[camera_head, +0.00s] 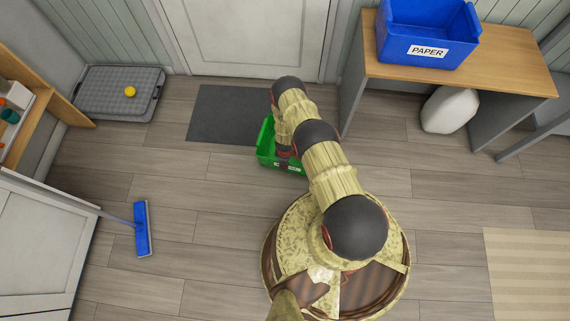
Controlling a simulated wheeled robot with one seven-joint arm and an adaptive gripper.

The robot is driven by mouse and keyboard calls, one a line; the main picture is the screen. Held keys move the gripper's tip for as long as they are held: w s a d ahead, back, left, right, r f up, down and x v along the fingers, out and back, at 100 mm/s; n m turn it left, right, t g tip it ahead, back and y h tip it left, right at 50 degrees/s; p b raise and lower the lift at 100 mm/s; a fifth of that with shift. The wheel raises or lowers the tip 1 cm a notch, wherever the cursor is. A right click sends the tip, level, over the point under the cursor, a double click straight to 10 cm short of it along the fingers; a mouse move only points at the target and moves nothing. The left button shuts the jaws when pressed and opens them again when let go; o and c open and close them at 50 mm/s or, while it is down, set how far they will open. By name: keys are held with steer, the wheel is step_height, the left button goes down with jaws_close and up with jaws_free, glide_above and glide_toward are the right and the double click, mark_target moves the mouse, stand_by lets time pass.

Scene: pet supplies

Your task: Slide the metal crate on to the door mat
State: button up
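A green open crate (264,152) stands on the floor near the middle, with a small pale label on its near side that is too small to read. The dark grey door mat (228,116) lies flat in front of the white door. The crate is at the mat's near right corner; I cannot tell whether it overlaps the mat. My arm reaches over the crate and hides its right part and the mat's right end. My gripper (284,158) is down at the crate, mostly hidden; its fingers cannot be made out.
A blue crate marked PAPER (425,35) stands on a wooden desk (505,82), with a white container (450,110) below. A grey tray (100,105) with a yellow ball (130,91) lies back left. A blue broom (142,230) and beige rug (530,275) are nearer. Floor left of the crate is clear.

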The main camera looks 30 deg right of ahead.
jaws_close()
stand_by(0.8)
